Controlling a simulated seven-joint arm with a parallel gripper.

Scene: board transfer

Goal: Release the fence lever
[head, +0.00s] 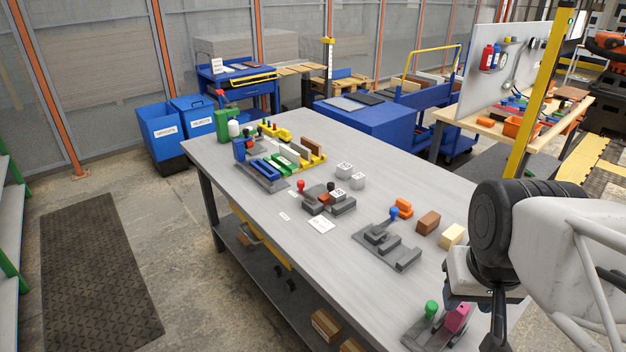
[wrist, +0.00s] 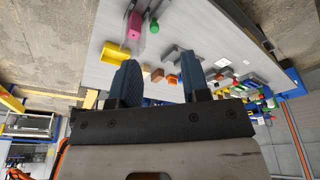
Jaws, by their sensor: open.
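Which part is the fence lever, I cannot tell. Several fixtures on the grey table (head: 300,240) carry knobbed parts. The nearest has a green knob (head: 431,308) and a pink block (head: 457,318); the green knob also shows in the wrist view (wrist: 154,27), as does the pink block (wrist: 134,25). A stepped grey fixture (head: 382,240) has a blue knob (head: 394,212). A fixture farther left has a red knob (head: 300,185). My gripper (wrist: 159,82) is open, with nothing between its fingers, above the table's right end. In the head view its fingers are partly hidden.
An orange block (head: 403,207), a brown block (head: 428,222) and a cream block (head: 452,236) stand near my arm. White cubes (head: 344,170) and a white card (head: 321,225) lie mid-table. A blue slotted fixture (head: 262,176) is farther left. The table's front left is clear.

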